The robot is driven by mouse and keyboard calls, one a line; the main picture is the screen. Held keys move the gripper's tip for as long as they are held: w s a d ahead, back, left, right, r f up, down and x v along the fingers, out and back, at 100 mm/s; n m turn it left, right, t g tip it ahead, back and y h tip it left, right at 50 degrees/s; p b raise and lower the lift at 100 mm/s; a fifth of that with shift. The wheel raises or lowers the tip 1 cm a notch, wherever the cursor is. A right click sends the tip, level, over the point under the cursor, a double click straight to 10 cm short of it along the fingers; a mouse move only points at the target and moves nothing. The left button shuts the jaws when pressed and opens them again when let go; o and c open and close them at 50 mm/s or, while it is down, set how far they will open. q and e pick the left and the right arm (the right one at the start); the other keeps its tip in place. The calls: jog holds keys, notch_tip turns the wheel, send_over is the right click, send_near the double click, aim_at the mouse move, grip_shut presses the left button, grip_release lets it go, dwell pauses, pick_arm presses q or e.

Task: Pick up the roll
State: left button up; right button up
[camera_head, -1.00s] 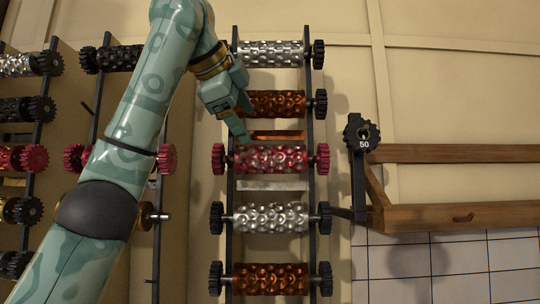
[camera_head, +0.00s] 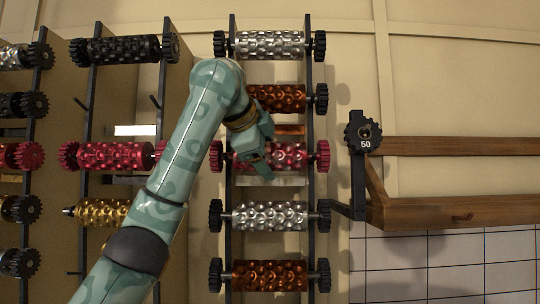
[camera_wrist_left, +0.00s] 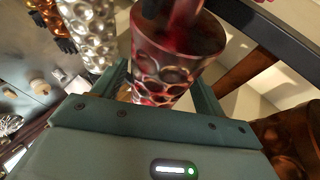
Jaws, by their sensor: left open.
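Several dimpled rolls with black or red end gears hang one above another on a rack of two dark rails in the head view. The red roll (camera_head: 289,156) is in the middle, between copper and silver ones. My left gripper (camera_head: 262,166) is over the left half of the red roll and hides part of it. In the left wrist view the red roll (camera_wrist_left: 165,75) stands large between the two open fingers (camera_wrist_left: 160,90). I cannot tell whether the fingers touch it. My right gripper is not in view.
Silver rolls (camera_head: 269,216) and copper rolls (camera_head: 276,98) sit close above and below on the same rack. More racks with black, red and gold (camera_head: 104,212) rolls stand at left. A wooden frame (camera_head: 425,217) with a gear marked 50 (camera_head: 362,131) is at right.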

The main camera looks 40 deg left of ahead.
pick_arm(q)
jog(key=shift+s+d+r, duration=0.1)
jog(key=shift+s, duration=0.1)
jog(key=c, duration=0.9)
grip_shut()
jog(key=shift+s+d+r, duration=0.15)
jog(key=shift+r, duration=0.25)
jog(key=s+d+r+b, duration=0.5)
jog(key=s+d+r, duration=0.2)
jog(key=s, duration=0.3)
jog(key=shift+s+d+r, duration=0.15)
jog(key=shift+s+d, duration=0.05)
jog(key=shift+d, duration=0.65)
